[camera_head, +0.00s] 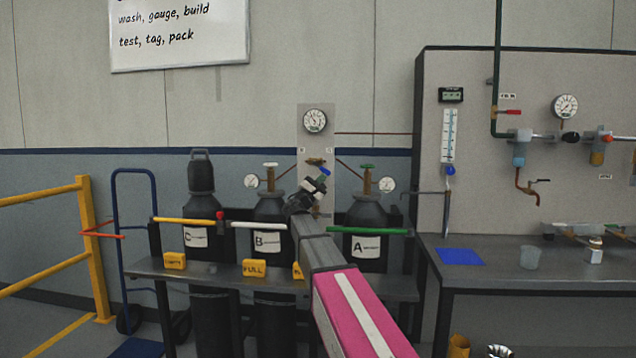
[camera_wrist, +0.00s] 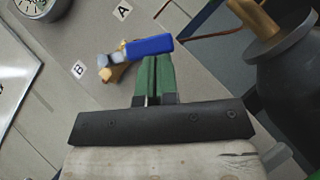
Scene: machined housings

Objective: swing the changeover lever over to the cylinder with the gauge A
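The changeover lever has a blue handle (camera_head: 325,171) on a brass valve on the grey panel (camera_head: 303,120), between cylinders B (camera_head: 269,210) and A (camera_head: 366,215). In the wrist view the blue handle (camera_wrist: 148,47) slants away from its brass body (camera_wrist: 115,72). In the head view it points right and down, to the cylinder A side. My gripper (camera_head: 318,183) is at the handle, just below it. Its green fingers (camera_wrist: 155,68) lie together with only a thin line between them, tips right at the handle. Whether they touch it is unclear. Cylinder A's gauge (camera_head: 388,184) is right of its valve.
A round gauge (camera_head: 315,121) sits on the panel above the valve. Cylinder C (camera_head: 201,215) stands left. Coloured retaining bars (camera_head: 368,231) cross before the cylinders. A bench (camera_head: 530,251) is at the right, and a yellow railing (camera_head: 95,255) at the left.

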